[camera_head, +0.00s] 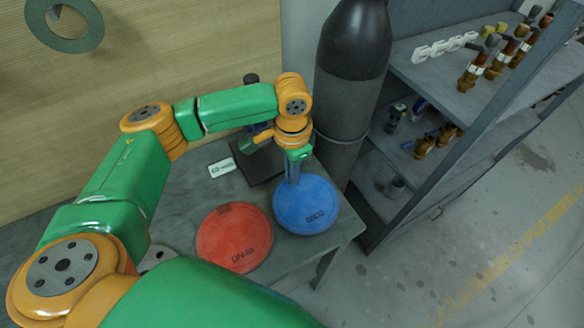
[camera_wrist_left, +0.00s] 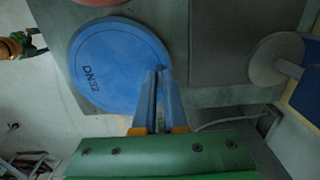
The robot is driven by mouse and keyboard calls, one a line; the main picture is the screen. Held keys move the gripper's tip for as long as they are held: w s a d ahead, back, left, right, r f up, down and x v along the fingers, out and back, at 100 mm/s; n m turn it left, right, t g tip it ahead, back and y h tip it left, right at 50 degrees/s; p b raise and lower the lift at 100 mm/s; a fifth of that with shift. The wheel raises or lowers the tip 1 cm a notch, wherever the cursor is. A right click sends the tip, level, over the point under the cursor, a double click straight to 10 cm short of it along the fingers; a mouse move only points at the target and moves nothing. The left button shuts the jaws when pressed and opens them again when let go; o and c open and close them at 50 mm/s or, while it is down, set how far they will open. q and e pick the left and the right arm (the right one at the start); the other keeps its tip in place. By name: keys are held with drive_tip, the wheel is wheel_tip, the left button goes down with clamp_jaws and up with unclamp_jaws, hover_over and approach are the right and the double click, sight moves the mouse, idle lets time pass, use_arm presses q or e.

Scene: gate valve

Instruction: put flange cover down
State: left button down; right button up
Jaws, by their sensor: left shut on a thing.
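A round blue flange cover (camera_head: 310,208) is at the table's near right corner, lying flat or nearly so. Its print looks like DN32 in the left wrist view (camera_wrist_left: 112,72). My left gripper (camera_head: 292,180) points down at the cover's far edge, its narrow fingers close together and shut on it; the fingers also show in the wrist view (camera_wrist_left: 157,74). I cannot tell whether the cover touches the table top. A red round cover (camera_head: 236,240) lies on the table just left of the blue one.
The grey table (camera_head: 182,212) carries a small white label block (camera_head: 221,168) and a dark flat plate (camera_head: 262,165). A tall dark cylinder (camera_head: 350,90) stands behind the table's right end. A grey shelf (camera_head: 425,75) with brass valves (camera_head: 474,72) stands right.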

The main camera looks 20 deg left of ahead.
use_arm(q)
drive_tip(key=shift+f, duration=0.3)
drive_tip(key=shift+f, duration=0.25)
drive_tip(key=c, duration=1)
unclamp_jaws()
drive_tip(key=shift+f, duration=0.1)
drive_tip(key=shift+r, duration=0.45)
wheel_tip(320, 180, up, 12)
drive_tip(key=shift+r+b, duration=0.2)
drive_tip(key=shift+b, duration=0.35)
drive_tip(key=shift+f, duration=0.1)
